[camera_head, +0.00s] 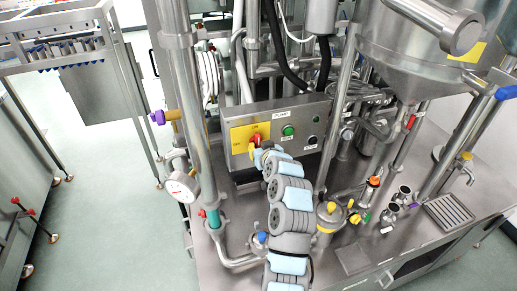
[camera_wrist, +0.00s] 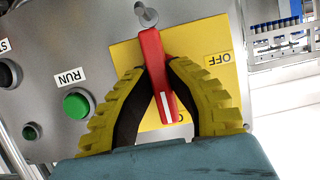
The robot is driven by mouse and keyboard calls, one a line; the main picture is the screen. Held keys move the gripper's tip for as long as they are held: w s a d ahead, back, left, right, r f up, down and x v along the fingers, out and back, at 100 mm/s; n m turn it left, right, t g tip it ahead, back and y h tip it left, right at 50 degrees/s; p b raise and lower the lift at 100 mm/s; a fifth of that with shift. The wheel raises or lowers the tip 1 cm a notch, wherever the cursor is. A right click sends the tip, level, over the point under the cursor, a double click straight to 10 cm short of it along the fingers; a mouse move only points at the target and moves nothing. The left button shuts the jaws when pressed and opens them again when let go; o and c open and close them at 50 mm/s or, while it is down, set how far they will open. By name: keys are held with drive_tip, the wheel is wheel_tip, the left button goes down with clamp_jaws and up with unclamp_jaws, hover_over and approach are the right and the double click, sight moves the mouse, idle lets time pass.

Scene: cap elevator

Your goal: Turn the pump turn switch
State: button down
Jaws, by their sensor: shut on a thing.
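The pump turn switch (camera_wrist: 155,75) is a red handle with a white line on a yellow plate (camera_wrist: 195,58). In the wrist view its handle runs nearly up and down, slightly slanted, with an OFF label to its right. In the head view the red switch (camera_head: 256,138) shows on the grey control box (camera_head: 300,112), partly hidden by my gripper. My gripper (camera_wrist: 155,68) has yellow ribbed fingers with dark inner pads. They are shut on the red handle, one on each side. The lower label on the plate is mostly covered by the handle and a finger.
A green RUN button (camera_wrist: 78,104) and black knobs sit beside the switch on the panel. In the head view a steel pipe (camera_head: 185,90) with a gauge (camera_head: 181,187) stands to the left of the box. Several valves and fittings crowd the steel bench to the right.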

drive_tip(key=shift+f, duration=0.15)
drive_tip(key=c, duration=1)
unclamp_jaws()
drive_tip(key=v, duration=1.2)
drive_tip(key=shift+w+d, duration=0.1)
